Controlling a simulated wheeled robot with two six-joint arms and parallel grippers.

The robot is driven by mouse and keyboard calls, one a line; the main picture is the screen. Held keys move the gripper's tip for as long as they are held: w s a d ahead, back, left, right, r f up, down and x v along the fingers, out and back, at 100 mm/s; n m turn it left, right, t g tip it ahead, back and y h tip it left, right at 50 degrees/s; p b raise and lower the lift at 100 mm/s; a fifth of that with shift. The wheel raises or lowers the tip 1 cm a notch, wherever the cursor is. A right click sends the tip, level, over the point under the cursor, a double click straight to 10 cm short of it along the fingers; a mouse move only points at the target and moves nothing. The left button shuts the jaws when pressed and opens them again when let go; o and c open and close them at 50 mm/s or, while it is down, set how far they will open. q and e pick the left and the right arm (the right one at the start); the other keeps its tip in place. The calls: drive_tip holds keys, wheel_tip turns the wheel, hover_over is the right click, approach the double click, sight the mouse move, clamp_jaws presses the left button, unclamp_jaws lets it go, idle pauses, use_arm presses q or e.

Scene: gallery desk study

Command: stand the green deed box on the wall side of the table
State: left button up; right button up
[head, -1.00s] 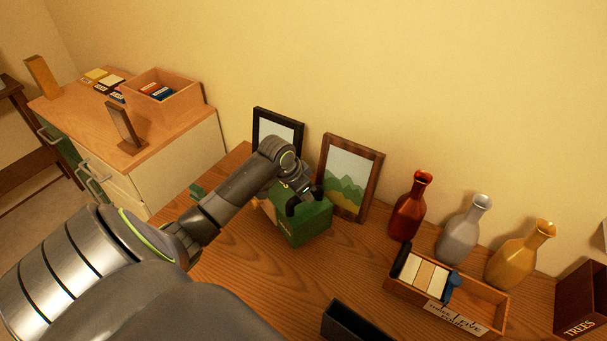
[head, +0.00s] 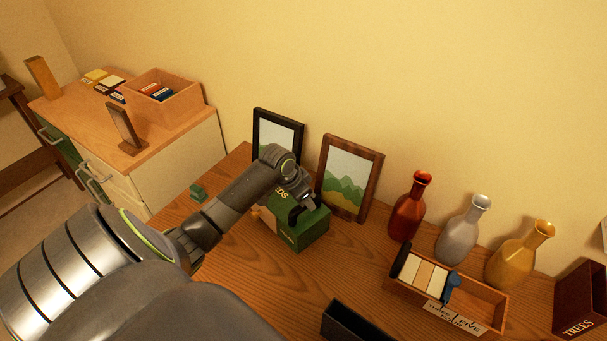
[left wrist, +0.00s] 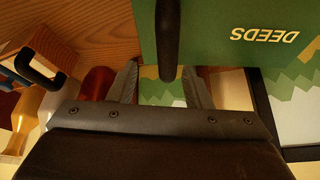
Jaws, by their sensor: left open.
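The green deed box (head: 308,235) stands on the wooden table (head: 240,280), in front of two framed pictures near the wall. Gold lettering shows on its top. In the left wrist view, the box (left wrist: 225,50) shows its "DEEDS" lettering and a dark handle (left wrist: 168,40). My left gripper (head: 300,208) is at the top of the box in the head view and hides part of it. In the left wrist view its fingers (left wrist: 160,80) are apart, with the handle's end between them in the picture; contact cannot be told. My right gripper is not in view.
A black-framed picture (head: 278,132) and a brown-framed picture (head: 350,178) stand behind the box. Red (head: 408,212), silver (head: 463,230) and gold (head: 520,255) vases stand right. A wooden tray (head: 487,300) and a dark tray (head: 355,322) lie in front. A small green block (head: 198,192) lies left.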

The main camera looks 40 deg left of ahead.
use_arm(q)
drive_tip(key=shift+r, duration=0.35)
drive_tip(key=b+v, duration=0.2)
drive_tip(key=v, duration=0.9)
drive_tip(key=shift+s+r, duration=0.25)
drive_tip(key=shift+r, duration=0.1)
drive_tip(key=shift+a, duration=0.1)
